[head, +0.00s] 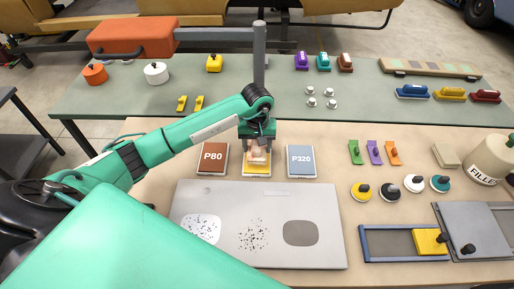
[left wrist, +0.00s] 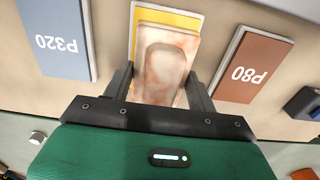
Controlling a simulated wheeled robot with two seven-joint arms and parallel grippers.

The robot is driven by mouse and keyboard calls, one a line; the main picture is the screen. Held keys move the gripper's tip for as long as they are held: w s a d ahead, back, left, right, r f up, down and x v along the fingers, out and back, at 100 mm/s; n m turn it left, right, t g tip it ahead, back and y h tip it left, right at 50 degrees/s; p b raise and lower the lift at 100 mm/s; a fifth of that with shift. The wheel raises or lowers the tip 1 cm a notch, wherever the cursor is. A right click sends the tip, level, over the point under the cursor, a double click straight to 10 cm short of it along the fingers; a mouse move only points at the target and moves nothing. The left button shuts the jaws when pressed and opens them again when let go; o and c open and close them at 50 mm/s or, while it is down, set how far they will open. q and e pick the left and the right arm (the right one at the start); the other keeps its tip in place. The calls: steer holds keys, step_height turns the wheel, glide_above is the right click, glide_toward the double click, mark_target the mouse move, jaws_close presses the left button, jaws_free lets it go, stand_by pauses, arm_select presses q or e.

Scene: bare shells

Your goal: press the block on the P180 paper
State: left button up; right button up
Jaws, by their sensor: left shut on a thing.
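My left gripper (head: 257,147) is shut on a pinkish-tan mottled block (head: 258,159) with a rounded raised top. The block is over a yellow paper (head: 257,173) lying between the brown P80 paper (head: 213,159) and the blue-grey P320 paper (head: 301,161). In the left wrist view the block (left wrist: 165,65) sits between the two fingers and covers most of the yellow paper (left wrist: 170,18), whose own label is hidden. I cannot tell whether the block touches the paper. My right gripper is not in view.
A grey panel (head: 262,260) with a white patch, black specks and a dark patch lies in front of the papers. Coloured clips (head: 374,152), round knobbed pads (head: 388,191), a filler tub (head: 490,158) and a blue-framed tray (head: 385,258) are at the right.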

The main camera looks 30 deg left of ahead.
arm_select(q)
steer(key=shift+r+p, duration=0.5)
steer(key=shift+r, duration=1.4)
